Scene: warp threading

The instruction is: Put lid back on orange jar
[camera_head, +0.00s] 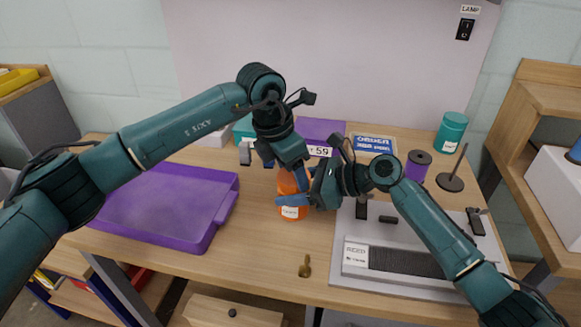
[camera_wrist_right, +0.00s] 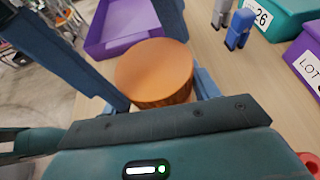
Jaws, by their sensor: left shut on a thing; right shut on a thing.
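The orange jar (camera_head: 292,212), with a white label, stands upright on the table in the middle of the head view. Its orange lid (camera_head: 286,182) is at the top of the jar; in the right wrist view the lid (camera_wrist_right: 153,66) is a flat disc with a ribbed side. My left gripper (camera_head: 300,181) reaches down from above and is shut on the lid. My right gripper (camera_head: 290,200) comes from the right, with its blue fingers across the jar body, and is shut on the jar. The fingers hide the seam, so I cannot tell whether the lid is seated.
A purple tray (camera_head: 165,205) lies left of the jar. A grey device (camera_head: 400,262) is at the right. Purple and teal bins, a blue box (camera_head: 372,143), a purple spool (camera_head: 418,163) and a teal jar (camera_head: 452,132) stand behind. A small brass piece (camera_head: 305,268) lies in front.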

